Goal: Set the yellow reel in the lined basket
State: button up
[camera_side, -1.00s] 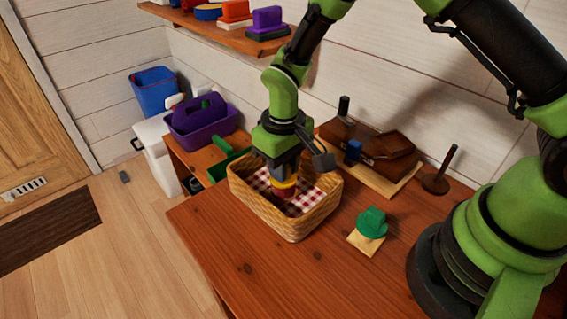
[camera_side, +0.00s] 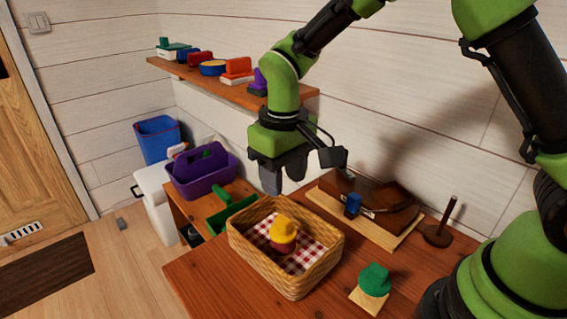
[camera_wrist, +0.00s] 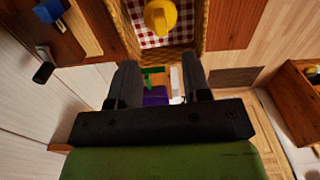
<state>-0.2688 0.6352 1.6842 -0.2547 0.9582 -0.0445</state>
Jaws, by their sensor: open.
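The yellow reel (camera_side: 284,230) sits inside the lined basket (camera_side: 262,266), on the red-and-white checked cloth, with a dark reddish part showing beneath its yellow top. The basket is woven wicker and stands on the wooden table. My gripper (camera_side: 279,178) is open and empty, raised above the back of the basket and clear of the reel. In the wrist view the open fingers of my gripper (camera_wrist: 160,88) show with the yellow reel (camera_wrist: 160,16) beyond them at the top, on the cloth in the basket (camera_wrist: 202,28).
A green-topped piece on a wooden square (camera_side: 373,284) stands right of the basket. Behind are a wooden board (camera_side: 403,227) with a brown case and blue block, and an upright peg (camera_side: 441,232). A purple caddy (camera_side: 200,178) is back left. A wall shelf (camera_side: 222,80) holds several coloured items.

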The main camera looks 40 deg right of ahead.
jog(key=s+d+r+m+t+y, duration=0.1)
jog(key=s+d+r+t, duration=0.1)
jog(key=s+r, duration=0.35)
jog(key=s+d+r+m+t, duration=0.1)
jog(key=s+d+r, duration=0.15)
jog(key=r, duration=0.55)
jog(key=s+d+r+m+t, duration=0.1)
jog(key=s+t, duration=0.1)
jog(key=s, duration=0.3)
jog(key=s+r+m+t+y, duration=0.1)
jog(key=s+t, duration=0.1)
jog(key=s, duration=0.3)
jog(key=shift+d+m, duration=0.3)
jog(key=shift+d, duration=0.1)
